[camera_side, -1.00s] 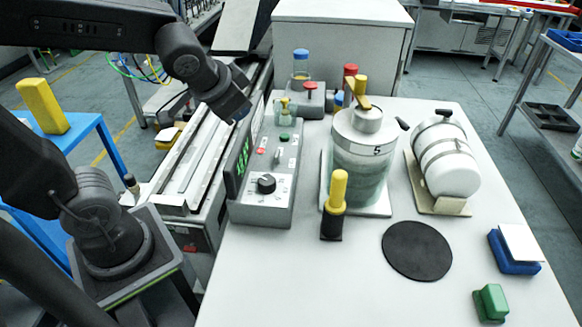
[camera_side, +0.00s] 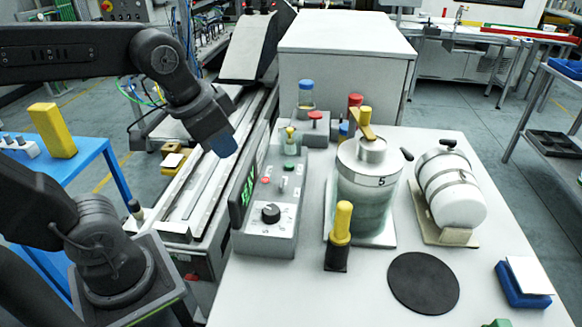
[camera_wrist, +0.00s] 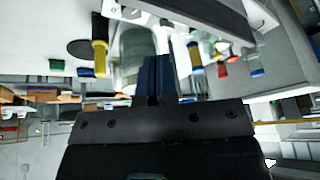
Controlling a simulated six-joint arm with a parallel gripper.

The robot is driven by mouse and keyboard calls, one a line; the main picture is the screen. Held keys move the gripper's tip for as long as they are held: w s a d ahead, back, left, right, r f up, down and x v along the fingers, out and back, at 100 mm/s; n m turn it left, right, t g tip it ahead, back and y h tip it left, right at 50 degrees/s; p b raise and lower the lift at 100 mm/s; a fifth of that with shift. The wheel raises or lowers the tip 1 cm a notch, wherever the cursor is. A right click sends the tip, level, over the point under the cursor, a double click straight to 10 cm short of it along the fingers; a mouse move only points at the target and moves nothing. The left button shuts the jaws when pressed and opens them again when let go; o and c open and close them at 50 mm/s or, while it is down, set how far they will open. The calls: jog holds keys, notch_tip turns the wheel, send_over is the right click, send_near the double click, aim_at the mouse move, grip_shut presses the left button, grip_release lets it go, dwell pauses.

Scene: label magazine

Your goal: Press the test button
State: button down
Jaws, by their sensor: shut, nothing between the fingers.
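A grey control box (camera_side: 268,222) stands at the table's left edge, with a black knob (camera_side: 270,213), a red button (camera_side: 265,180), a green button (camera_side: 289,167) and a lit green display (camera_side: 248,184). Another red button (camera_side: 315,115) tops a small grey box behind it. I cannot read which is the test button. My gripper (camera_side: 224,145) has blue fingertips and is shut and empty. It hangs left of the control box, apart from it, over the rail side. In the wrist view the blue fingers (camera_wrist: 155,78) are together.
A glass vessel (camera_side: 362,205) with a metal lid stands right of the box, and a white cylinder (camera_side: 452,190) beyond it. A yellow-handled tool (camera_side: 341,225) stands in front. A blue-capped bottle (camera_side: 306,97) is behind. A black round mat (camera_side: 423,283) lies on the table.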

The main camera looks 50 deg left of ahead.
jog(key=w+a+r+m+g, duration=0.2)
jog(key=w+m, duration=0.2)
jog(key=w, duration=0.5)
jog(key=m+g, duration=0.3)
jog(key=m, duration=0.1)
send_over(288, 165)
jog(key=shift+w+f, duration=0.15)
jog(key=shift+f, duration=0.55)
notch_tip(288, 165, down, 14)
jog(key=shift+f, duration=0.1)
jog(key=shift+f, duration=1.05)
notch_tip(288, 165, up, 15)
